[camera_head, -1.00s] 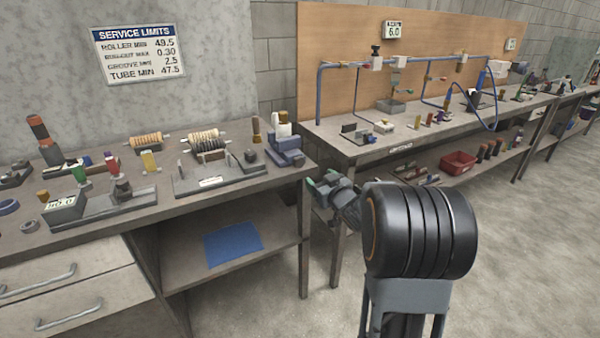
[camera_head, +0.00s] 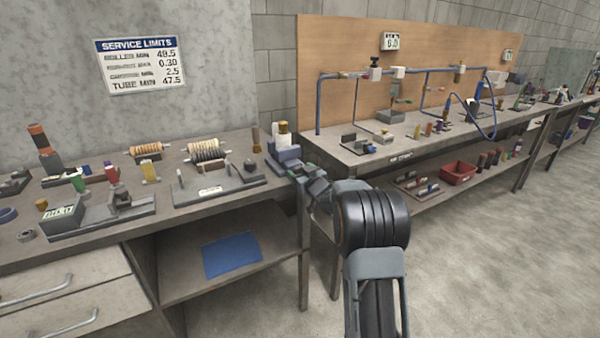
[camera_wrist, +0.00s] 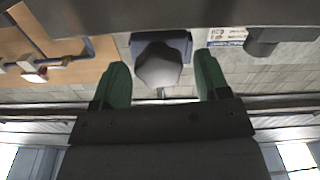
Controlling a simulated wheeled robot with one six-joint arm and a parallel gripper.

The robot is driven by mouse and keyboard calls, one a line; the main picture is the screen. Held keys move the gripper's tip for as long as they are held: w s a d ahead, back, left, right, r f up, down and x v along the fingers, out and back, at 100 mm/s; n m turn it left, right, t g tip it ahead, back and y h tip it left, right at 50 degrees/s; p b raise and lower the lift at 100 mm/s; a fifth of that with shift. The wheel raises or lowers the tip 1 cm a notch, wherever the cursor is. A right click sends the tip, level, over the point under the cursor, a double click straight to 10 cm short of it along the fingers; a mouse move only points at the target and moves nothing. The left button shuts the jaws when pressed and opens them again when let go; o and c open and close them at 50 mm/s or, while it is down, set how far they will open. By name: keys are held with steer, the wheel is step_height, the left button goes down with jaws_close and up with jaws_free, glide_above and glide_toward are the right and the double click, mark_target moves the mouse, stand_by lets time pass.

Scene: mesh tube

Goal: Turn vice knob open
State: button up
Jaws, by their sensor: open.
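The blue-grey vice (camera_head: 284,155) stands at the right end of the left bench, with a white and gold piece upright at it. In the wrist view, a grey many-sided knob (camera_wrist: 158,68) shows in front of a blue block (camera_wrist: 178,40), which looks like the vice body. My gripper (camera_wrist: 162,82) is open, with one green finger on each side of the knob in the picture; a gap shows on both sides, and I cannot tell the depth. In the head view my gripper (camera_head: 298,170) is right beside the vice, and the knob is hidden there.
The left bench (camera_head: 190,208) holds a grey fixture (camera_head: 215,187), ribbed rollers (camera_head: 207,152) and a digital gauge (camera_head: 62,216). A second bench with a wooden backboard (camera_head: 340,50) and blue piping stands at right. The floor (camera_head: 480,270) in front is clear.

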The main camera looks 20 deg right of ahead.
steer(key=shift+w, duration=0.35)
steer(key=c, duration=0.9)
steer(key=shift+f+n+b, duration=0.3)
steer(key=shift+n+b, duration=0.5)
steer(key=shift+b, duration=0.4)
steer(key=shift+a+n+b, duration=0.1)
steer(key=shift+n+b, duration=0.9)
steer(key=shift+n, duration=0.1)
steer(key=shift+c, duration=0.2)
steer(key=shift+r+n, duration=0.3)
steer(key=shift+n, duration=0.2)
steer(key=o, duration=0.9)
